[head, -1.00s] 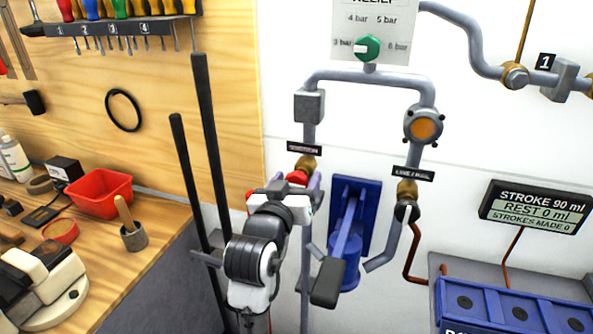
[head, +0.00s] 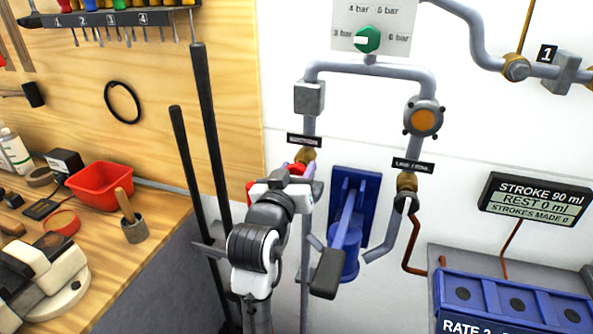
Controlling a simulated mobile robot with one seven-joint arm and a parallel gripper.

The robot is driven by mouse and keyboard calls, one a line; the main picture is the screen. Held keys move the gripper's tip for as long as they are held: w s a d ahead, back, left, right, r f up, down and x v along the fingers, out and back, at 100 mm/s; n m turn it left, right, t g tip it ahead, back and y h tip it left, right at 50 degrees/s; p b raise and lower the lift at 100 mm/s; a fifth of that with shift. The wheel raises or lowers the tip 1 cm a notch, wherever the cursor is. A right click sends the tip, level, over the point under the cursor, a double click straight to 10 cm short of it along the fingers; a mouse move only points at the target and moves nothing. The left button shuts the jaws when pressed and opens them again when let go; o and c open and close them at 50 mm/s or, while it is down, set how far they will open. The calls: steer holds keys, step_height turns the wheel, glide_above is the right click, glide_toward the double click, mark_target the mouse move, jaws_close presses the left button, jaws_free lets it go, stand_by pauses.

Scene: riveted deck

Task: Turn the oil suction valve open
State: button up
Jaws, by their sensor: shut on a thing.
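The oil suction valve has a brass body (head: 308,155) on the left vertical pipe, just below a dark label that is hard to read. A red handle (head: 298,169) shows at the foot of that body. My gripper (head: 302,176) is at this handle, shut on it, and my wrist comes up from below and left. The gripper and wrist hide much of the handle, so its exact angle is hard to tell. A second brass valve (head: 407,181) with a black and white handle sits on the right pipe.
A blue hand pump (head: 349,220) with a dark-ended lever stands right of my arm. Two tall dark bars (head: 208,130) stand close on the left. A green relief knob (head: 367,40) is above. A workbench with a red bin (head: 100,188) is at left.

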steer(key=n+p, duration=0.3)
steer(key=n, duration=0.1)
steer(key=shift+r, duration=0.15)
steer(key=n+p, duration=0.2)
steer(key=n, duration=0.1)
steer(key=shift+a+n, duration=0.1)
steer(key=shift+n, duration=0.2)
steer(key=n, duration=0.4)
steer(key=shift+f+n, duration=0.3)
steer(key=n, duration=0.5)
steer(key=shift+a, duration=0.1)
steer(key=shift+f+n, duration=0.1)
steer(key=shift+n, duration=0.2)
steer(key=o, duration=1)
